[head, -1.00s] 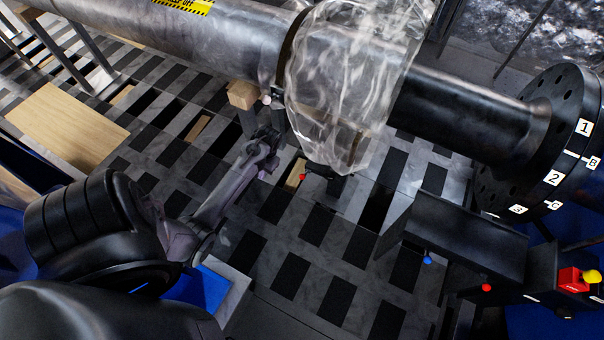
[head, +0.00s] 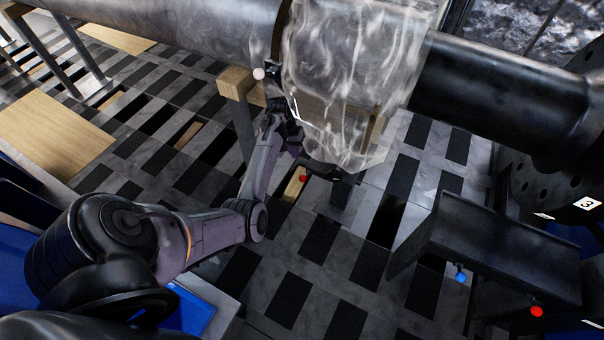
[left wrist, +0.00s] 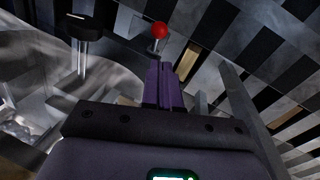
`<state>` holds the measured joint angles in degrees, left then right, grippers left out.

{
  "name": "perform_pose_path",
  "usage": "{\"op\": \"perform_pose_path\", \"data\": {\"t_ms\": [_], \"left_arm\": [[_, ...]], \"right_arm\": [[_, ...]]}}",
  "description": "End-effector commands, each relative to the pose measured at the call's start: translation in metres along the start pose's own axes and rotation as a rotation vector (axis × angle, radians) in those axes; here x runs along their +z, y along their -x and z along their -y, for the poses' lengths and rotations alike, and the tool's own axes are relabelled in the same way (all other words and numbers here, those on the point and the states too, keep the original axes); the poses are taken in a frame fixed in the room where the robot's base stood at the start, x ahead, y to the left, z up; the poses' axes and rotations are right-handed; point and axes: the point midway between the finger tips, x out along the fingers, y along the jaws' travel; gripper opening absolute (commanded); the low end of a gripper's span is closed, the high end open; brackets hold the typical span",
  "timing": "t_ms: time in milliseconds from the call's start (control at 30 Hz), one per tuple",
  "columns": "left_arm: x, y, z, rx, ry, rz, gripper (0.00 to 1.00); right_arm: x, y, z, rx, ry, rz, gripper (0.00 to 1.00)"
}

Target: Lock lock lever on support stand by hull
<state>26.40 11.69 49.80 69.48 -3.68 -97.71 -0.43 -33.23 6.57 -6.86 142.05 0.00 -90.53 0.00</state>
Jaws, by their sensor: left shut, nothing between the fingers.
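A lever with a red ball knob (head: 303,179) sits low on a dark support stand (head: 343,190) under the plastic-wrapped section of the hull pipe. In the left wrist view a red knob (left wrist: 159,30) on a short metal stem shows just beyond my fingertips. My left gripper (head: 290,138) is beside the wrapped section, above and slightly left of that red knob. In the left wrist view its two purple fingers (left wrist: 161,68) are together with nothing between them. I cannot tell whether they touch the knob. My right gripper is not in view.
The large grey pipe (head: 190,25) crosses the top, partly in clear plastic (head: 340,80). A wood-topped post (head: 238,82) and a pale ball knob (head: 259,73) are close to my left gripper. A dark bracket (head: 500,245) with blue and red knobs stands right.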

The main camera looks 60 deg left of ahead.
Motion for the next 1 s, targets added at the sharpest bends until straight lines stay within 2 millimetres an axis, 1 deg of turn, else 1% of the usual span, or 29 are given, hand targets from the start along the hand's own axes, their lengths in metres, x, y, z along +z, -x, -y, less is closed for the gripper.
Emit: {"op": "perform_pose_path", "data": {"t_ms": [33,100,400,567,667,767,1000], "left_arm": [[-0.002,-0.002,-0.002,0.004,-0.001,-0.005,0.0],[-0.004,-0.001,-0.004,0.008,-0.002,-0.009,0.0],[-0.005,0.0,-0.005,0.009,-0.003,-0.011,0.0],[-0.005,-0.002,-0.005,0.009,-0.003,-0.01,0.0],[-0.004,-0.01,-0.004,0.009,-0.003,-0.008,0.0],[-0.004,-0.022,-0.004,0.009,-0.003,-0.009,0.0],[-0.005,-0.06,-0.004,0.009,-0.003,-0.008,0.0]], "right_arm": [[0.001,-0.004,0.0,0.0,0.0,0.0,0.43],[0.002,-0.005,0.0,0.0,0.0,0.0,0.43],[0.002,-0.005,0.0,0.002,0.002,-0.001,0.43],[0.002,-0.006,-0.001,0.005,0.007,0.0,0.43],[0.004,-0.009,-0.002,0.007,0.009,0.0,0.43],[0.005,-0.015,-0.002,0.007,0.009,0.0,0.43],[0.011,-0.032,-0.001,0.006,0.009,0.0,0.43]]}}
